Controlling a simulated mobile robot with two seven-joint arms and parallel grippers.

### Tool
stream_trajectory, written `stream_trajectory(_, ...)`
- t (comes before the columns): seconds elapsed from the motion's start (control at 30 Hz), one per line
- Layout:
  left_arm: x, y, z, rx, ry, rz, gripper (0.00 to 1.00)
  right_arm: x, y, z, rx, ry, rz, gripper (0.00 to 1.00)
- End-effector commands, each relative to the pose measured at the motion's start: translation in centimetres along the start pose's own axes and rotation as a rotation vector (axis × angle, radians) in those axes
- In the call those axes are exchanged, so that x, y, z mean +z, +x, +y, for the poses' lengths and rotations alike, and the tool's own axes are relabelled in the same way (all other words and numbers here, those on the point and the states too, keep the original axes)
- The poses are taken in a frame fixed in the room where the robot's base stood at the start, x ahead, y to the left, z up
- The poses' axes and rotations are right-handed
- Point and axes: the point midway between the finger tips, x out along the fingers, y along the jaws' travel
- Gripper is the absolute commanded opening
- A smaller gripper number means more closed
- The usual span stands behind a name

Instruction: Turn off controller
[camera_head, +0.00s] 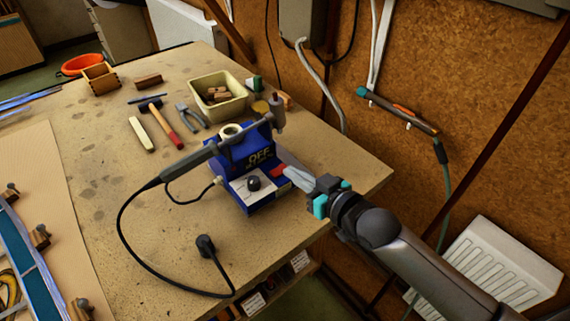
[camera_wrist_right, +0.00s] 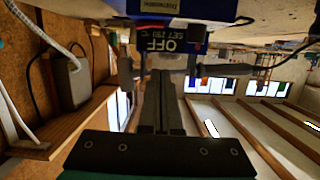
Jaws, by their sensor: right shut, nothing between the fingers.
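The controller (camera_head: 252,192) is a blue soldering station near the table's front right corner. Its display reads "OFF" (camera_head: 260,155), and the wrist view shows the same display (camera_wrist_right: 172,45) with "OFF" and a set value below. A black knob (camera_head: 253,183) sits on its pale front panel. A red switch (camera_head: 279,171) is at the panel's right side. My right gripper (camera_head: 290,174) is shut and empty, its fingertips right beside the red switch; I cannot tell whether they touch. The closed fingers (camera_wrist_right: 160,100) point at the controller in the wrist view. My left gripper is not in view.
A soldering iron (camera_head: 190,160) rests across the controller's top left, its black cable looping over the table. A plug (camera_head: 205,244) lies in front. A cork wall (camera_head: 480,90) is at the right.

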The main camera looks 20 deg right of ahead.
Motion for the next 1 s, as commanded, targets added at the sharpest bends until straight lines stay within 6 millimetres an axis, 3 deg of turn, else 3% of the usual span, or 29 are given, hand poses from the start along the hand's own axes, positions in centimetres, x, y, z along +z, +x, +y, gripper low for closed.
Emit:
stream_trajectory(0.1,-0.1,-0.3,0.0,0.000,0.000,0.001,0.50,0.0,-1.7,-0.1,-0.001,-0.001,-0.002,0.00)
stream_trajectory(0.33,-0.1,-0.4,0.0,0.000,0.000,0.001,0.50,0.0,-3.6,-0.1,0.000,-0.001,0.000,0.00)
stream_trajectory(1.0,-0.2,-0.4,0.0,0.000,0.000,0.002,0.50,0.0,-4.0,-0.2,0.000,0.000,-0.001,0.00)
